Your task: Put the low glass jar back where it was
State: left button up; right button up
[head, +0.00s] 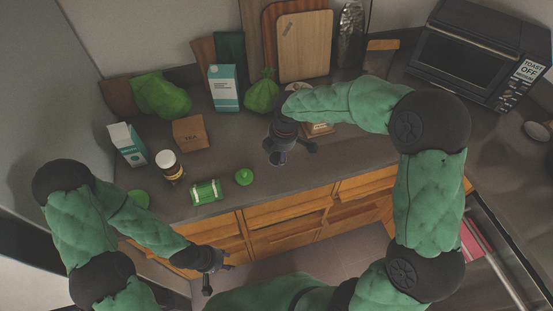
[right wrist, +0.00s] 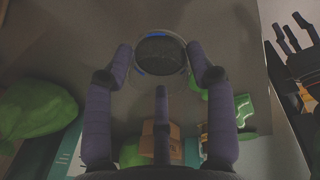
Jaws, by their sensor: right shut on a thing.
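The low glass jar (right wrist: 160,73) shows in the right wrist view as a clear round rim around a dark centre with a blue edge. My right gripper (right wrist: 159,52) has its fingers on either side of the jar and is shut on it. In the head view my right gripper (head: 290,152) points down over the counter, and I cannot make out the jar there. Whether the jar touches the counter I cannot tell. My left gripper (head: 218,280) is open and empty, low in front of the drawers; it also shows in the right wrist view (right wrist: 292,38).
Cutting boards (head: 305,47) lean behind. A toaster oven (head: 470,55) stands right.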

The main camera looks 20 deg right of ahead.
aim_at(277, 157)
jog(key=shift+w+f, duration=0.2)
jog(key=shift+f, duration=0.05)
jog(key=shift+w+a+f+b, duration=0.1)
jog(key=shift+f+b, duration=0.2)
jog(key=shift+f, duration=0.6)
jog(key=shift+w+a+f+b, duration=0.1)
jog(key=shift+f+b, duration=0.2)
jog(key=shift+f, duration=0.55)
jog(key=shift+f, duration=0.15)
jog(key=o, duration=1.3)
jog(key=shift+d+r, duration=0.1)
jog(key=shift+r, duration=0.55)
jog(key=r+p, duration=0.1)
jog(key=r, duration=0.2)
jog(key=s+r+p, duration=0.1)
jog(key=r, duration=0.3)
jog(key=d+r, duration=0.1)
jog(key=r, duration=0.3)
jog(key=shift+s+p, duration=0.35)
jog(key=shift+p, duration=0.05)
